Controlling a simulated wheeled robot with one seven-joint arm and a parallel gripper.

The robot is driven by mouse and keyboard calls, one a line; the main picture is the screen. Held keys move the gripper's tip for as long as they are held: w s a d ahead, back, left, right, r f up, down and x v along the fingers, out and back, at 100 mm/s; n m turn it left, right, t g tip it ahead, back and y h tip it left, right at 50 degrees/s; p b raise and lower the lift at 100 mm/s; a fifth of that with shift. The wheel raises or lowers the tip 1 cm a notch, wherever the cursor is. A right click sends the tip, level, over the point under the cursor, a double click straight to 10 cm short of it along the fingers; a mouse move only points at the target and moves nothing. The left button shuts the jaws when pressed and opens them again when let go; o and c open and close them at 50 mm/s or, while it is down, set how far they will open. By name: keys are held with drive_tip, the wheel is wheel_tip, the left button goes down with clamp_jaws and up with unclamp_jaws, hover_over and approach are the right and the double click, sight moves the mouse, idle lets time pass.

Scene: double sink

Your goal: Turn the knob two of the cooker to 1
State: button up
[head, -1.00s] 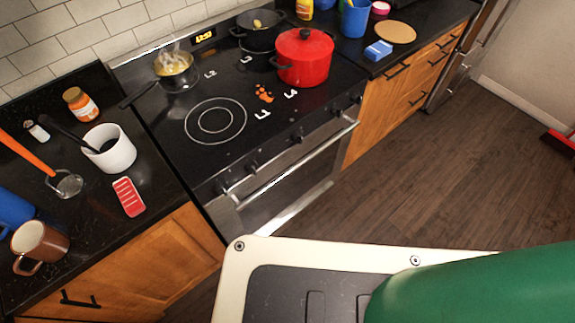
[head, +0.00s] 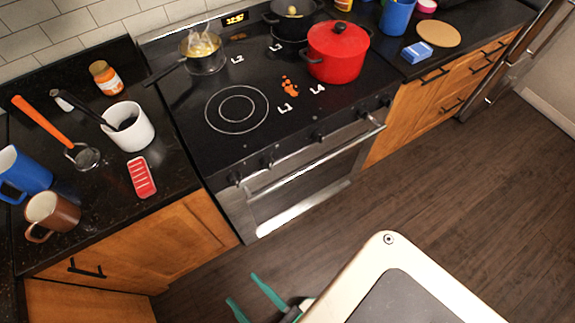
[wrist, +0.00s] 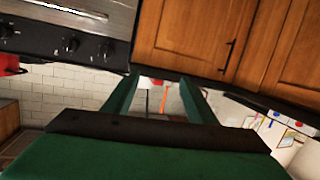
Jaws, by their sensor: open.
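The black cooker (head: 180,123) has a row of dark knobs along its front edge. The second knob from the left (head: 267,160) is small, and its markings cannot be read, so I cannot tell which setting it is at. The wrist view shows some knobs upside down on the steel front, including one near the middle of the panel (wrist: 72,43). My gripper (head: 242,288) is open and empty, low over the floor in front of the left cabinet, well apart from the knobs. Its two green fingers (wrist: 158,78) stand apart in the wrist view.
A red pot (head: 338,57), a steaming pan (head: 204,60) and a dark pot stand on the hob. The oven handle (head: 315,160) sticks out below the knobs. Mugs, a white cup (head: 131,130) and a ladle are on the left counter. The floor before the oven is clear.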

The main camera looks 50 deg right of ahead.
drive_tip(key=w+d+f+n+t+h, duration=0.1)
drive_tip(key=w+d+f+n+h, duration=0.15)
drive_tip(key=w+d+n, duration=0.65)
drive_tip(key=n+h, duration=0.4)
drive_tip(key=n, duration=0.7)
approach(270, 168)
drive_tip(key=shift+x, duration=4.65)
drive_tip(key=c, duration=1.1)
